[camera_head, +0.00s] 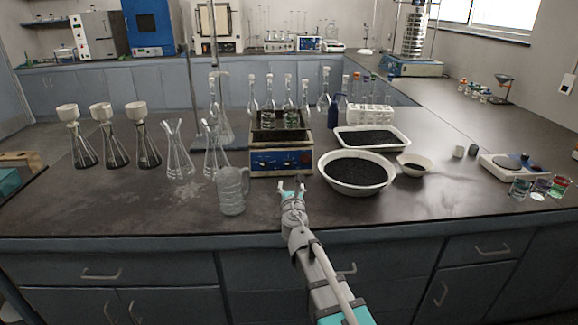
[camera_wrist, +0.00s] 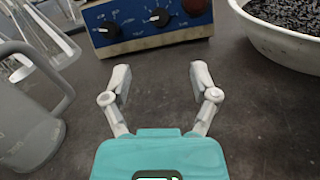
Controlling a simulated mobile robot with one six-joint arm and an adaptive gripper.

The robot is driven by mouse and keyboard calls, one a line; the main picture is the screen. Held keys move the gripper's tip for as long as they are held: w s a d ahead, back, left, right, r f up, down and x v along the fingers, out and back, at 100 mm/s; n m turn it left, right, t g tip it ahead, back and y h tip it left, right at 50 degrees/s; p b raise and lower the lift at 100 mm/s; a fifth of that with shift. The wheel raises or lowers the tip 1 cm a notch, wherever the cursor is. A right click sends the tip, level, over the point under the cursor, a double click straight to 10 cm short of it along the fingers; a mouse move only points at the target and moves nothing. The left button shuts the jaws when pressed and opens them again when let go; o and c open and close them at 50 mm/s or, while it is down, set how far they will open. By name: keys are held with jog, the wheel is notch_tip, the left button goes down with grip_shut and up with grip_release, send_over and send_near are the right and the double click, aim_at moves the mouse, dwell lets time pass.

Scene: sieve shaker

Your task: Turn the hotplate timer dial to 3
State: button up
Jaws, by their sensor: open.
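A clear glass mug (camera_head: 231,191) stands left of my gripper, its handle towards the middle in the wrist view (camera_wrist: 25,110). A white bowl of black grains (camera_head: 356,173) stands close on the right. Flasks (camera_head: 178,155) stand further left. The bench between the fingers and the hotplate is clear.

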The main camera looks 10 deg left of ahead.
aim_at(289, 164)
jog(key=x, duration=1.3)
jog(key=shift+w+a, duration=0.1)
jog(key=shift+w, duration=0.3)
grip_shut()
dwell(0.3)
